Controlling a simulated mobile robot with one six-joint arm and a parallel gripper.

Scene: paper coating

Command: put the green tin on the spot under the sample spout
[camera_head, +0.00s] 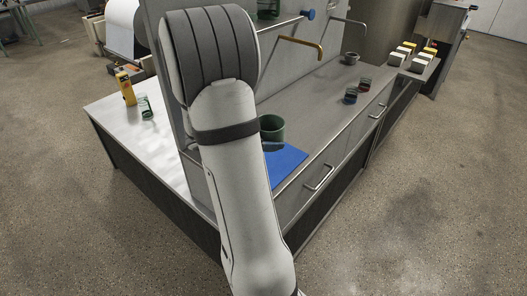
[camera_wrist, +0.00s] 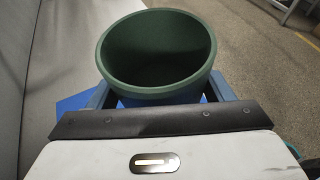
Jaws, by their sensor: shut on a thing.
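The green tin (camera_head: 272,127) is an open, empty-looking cup, upright at the back edge of a blue mat (camera_head: 285,160) on the steel counter. In the wrist view my gripper (camera_wrist: 160,94) is shut on the green tin (camera_wrist: 157,50), one finger on each side, its rim towards the camera. A brass spout (camera_head: 303,43) reaches out from the panel behind the tin. I cannot make out a marked spot under it.
A grey spout (camera_head: 348,21) and a blue-knobbed rod (camera_head: 308,15) also jut out. A small grey cup (camera_head: 350,58), dark glass jars (camera_head: 351,95) and blocks (camera_head: 397,58) stand further right. The counter between tin and jars is clear. A yellow bottle (camera_head: 125,88) stands left of the panel.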

